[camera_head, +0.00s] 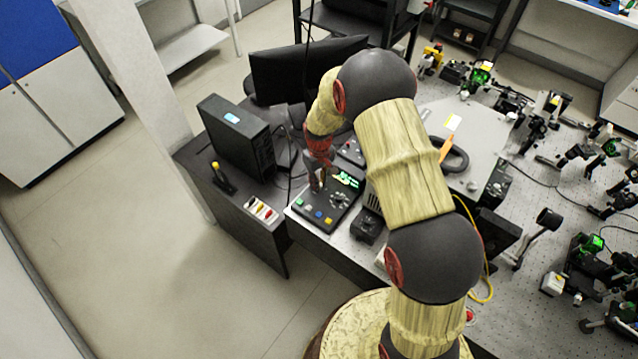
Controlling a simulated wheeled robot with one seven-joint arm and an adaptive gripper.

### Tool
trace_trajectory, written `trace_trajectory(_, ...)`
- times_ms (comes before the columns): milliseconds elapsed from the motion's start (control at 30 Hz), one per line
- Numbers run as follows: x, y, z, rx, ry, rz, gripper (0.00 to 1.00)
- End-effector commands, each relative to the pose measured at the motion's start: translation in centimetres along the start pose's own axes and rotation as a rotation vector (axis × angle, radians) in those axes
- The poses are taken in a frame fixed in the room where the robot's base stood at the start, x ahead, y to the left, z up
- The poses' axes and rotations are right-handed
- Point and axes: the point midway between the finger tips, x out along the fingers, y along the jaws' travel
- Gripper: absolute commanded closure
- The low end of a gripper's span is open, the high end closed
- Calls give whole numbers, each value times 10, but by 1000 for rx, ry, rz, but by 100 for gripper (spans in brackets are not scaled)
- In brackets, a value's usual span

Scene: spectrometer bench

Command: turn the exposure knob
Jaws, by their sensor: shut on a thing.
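A dark control panel (327,207) lies on the bench, with coloured buttons along its front edge, a round dial (341,199) and a lit green display (347,180). My gripper (316,188) points down over the left part of this panel. Its fingers are close together at the panel's surface. They appear shut on a small knob, which the fingers hide. I cannot read any label on the panel.
A black monitor (300,68) and a black computer case (236,137) stand behind and to the left. A small dark box (367,226) sits right of the panel. Optical mounts crowd the perforated table (540,195) at right. Open floor lies at left.

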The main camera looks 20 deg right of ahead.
Motion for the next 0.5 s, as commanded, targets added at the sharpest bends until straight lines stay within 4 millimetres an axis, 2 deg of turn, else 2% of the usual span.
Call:
trace_trajectory(200, 1, 0, 0, 113, -1, 0, 100)
trace_trajectory(500, 0, 0, 0, 181, -1, -1, 100)
